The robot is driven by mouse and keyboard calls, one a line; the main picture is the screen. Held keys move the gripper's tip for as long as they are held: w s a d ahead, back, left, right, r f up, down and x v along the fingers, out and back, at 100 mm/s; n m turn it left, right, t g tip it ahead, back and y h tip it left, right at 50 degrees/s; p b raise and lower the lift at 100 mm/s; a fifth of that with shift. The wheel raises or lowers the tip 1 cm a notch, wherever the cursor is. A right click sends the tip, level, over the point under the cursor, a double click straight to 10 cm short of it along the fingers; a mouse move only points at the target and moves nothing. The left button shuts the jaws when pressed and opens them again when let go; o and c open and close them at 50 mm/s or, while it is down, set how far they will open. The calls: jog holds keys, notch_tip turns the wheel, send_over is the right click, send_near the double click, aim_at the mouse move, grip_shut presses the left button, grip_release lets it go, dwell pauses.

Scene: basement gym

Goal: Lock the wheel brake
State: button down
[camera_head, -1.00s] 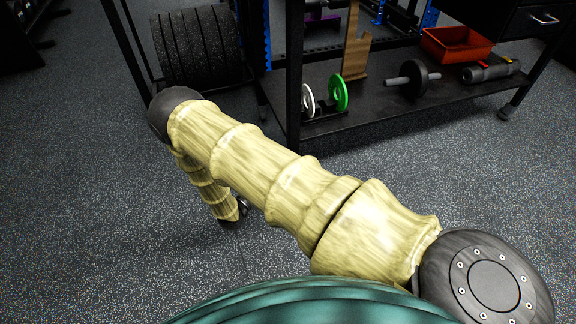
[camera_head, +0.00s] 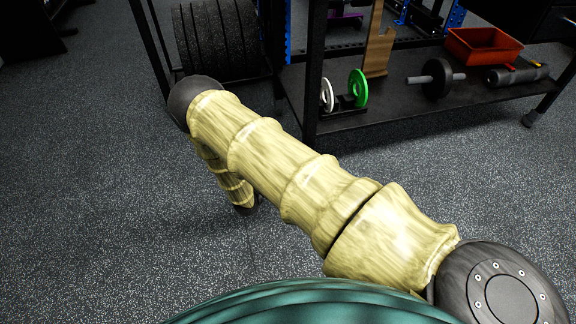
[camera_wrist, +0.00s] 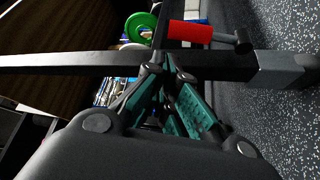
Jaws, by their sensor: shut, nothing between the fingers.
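In the wrist view my gripper (camera_wrist: 167,76) is shut and empty, its teal-padded fingers together at a dark metal bar (camera_wrist: 215,67) that crosses the picture. Whether the tips touch the bar I cannot tell. Just beyond the bar is a red block (camera_wrist: 190,32) with a black knobbed piece (camera_wrist: 238,41) at its right end. It may be the brake lever, but I cannot make out a wheel there. In the head view my arm hides this spot, and my gripper does not show clearly.
A black cart (camera_head: 420,104) at upper right holds a green weight plate (camera_head: 358,88), a dumbbell (camera_head: 436,77) and a red-orange bin (camera_head: 484,45). Large black plates (camera_head: 222,40) stand at the back left. The speckled floor (camera_head: 90,200) at left is clear.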

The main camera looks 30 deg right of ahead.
jog(key=b+x, duration=0.1)
jog(key=x, duration=0.5)
jog(key=shift+b, duration=0.35)
